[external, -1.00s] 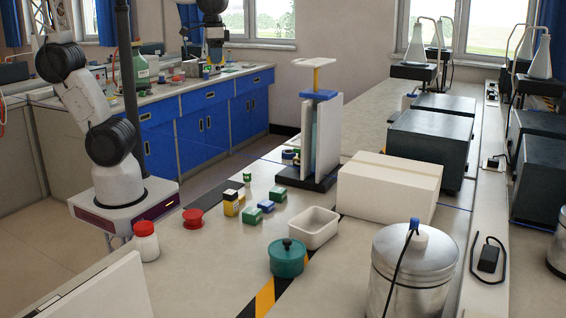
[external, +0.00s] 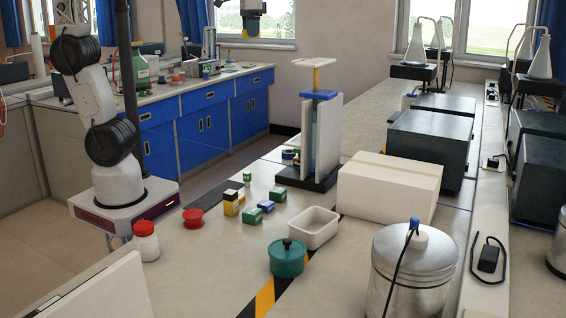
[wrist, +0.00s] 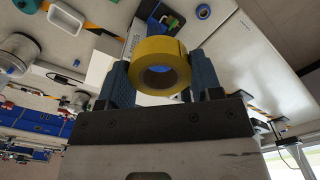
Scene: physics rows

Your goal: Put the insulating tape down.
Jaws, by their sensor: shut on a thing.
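The insulating tape is a yellow roll (wrist: 160,65) with a round open hole, in the wrist view. My gripper (wrist: 163,72) is shut on it, with one blue-grey finger on each side of the roll. In the external view my gripper (external: 253,28) is high at the top edge, in front of the window and well above the benches. The tape cannot be made out there.
The near bench (external: 215,275) carries a white tray (external: 313,228), a teal lidded pot (external: 286,258), small green boxes (external: 252,216), a red-lidded jar (external: 146,241), a tall panel stand (external: 321,140), a white box (external: 390,190) and a metal canister (external: 412,275). The front bench area is partly clear.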

